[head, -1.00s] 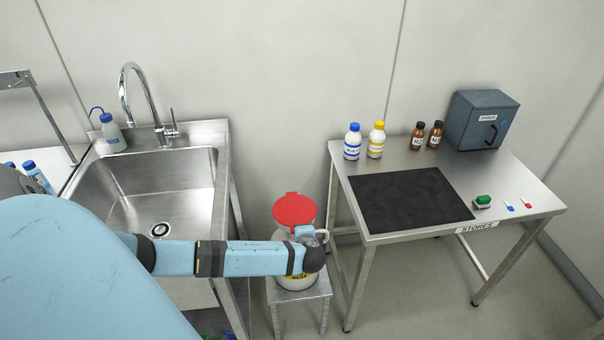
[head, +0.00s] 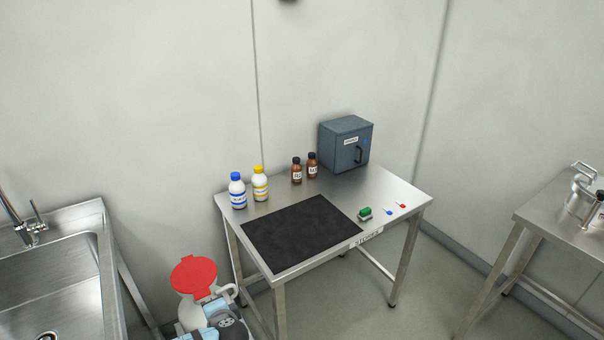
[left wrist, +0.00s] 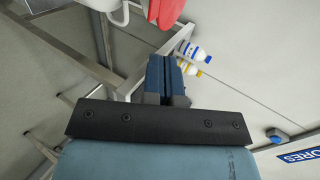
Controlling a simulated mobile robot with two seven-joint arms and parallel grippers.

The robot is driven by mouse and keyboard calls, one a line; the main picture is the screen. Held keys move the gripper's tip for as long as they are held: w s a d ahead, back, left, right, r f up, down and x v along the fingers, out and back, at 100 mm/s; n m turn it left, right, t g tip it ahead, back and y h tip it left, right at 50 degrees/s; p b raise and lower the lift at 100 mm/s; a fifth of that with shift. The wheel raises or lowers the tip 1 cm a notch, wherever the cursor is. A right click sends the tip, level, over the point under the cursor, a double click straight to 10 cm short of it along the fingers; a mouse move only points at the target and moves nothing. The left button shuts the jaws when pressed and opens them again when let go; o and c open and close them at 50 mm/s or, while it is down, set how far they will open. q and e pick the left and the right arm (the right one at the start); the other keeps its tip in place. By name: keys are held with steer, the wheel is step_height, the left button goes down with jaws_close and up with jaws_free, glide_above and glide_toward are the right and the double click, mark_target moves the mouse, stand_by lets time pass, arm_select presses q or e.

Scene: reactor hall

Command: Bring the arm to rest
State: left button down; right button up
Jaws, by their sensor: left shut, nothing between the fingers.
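My left gripper (left wrist: 164,68) is in the left wrist view with its dark blue fingers together and nothing between them. In the head view, part of my left arm (head: 222,322) shows at the bottom edge, in front of a white container with a red lid (head: 194,277); the gripper itself cannot be made out there. The red lid (left wrist: 167,10) and part of the white container also show at the top of the left wrist view. My right gripper is in neither view.
A steel table (head: 412,197) bears a black mat (head: 300,232), blue- and yellow-capped white bottles, two brown bottles, a grey cabinet (head: 345,145) and small items. A sink (head: 60,270) stands at left. Another steel table (head: 540,215) with a metal pot (head: 583,197) is at right. Floor shows between the tables.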

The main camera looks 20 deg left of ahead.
arm_select(q)
steer(key=s+d+f+h+p, duration=0.1)
steer(key=s+d+f+h, duration=0.25)
steer(key=d, duration=0.25)
steer(key=s+d+f+h+p, duration=0.1)
steer(key=s+d+f+h, duration=0.1)
steer(key=s+d+h, duration=0.4)
steer(key=s+d+r+n+t+h+p, duration=0.1)
steer(key=s+d+r+n+t+h, duration=0.2)
steer(key=s+d, duration=0.3)
steer(key=shift+s+r+n, duration=0.65)
steer(key=shift+s+n, duration=0.05)
steer(key=shift+n, duration=0.2)
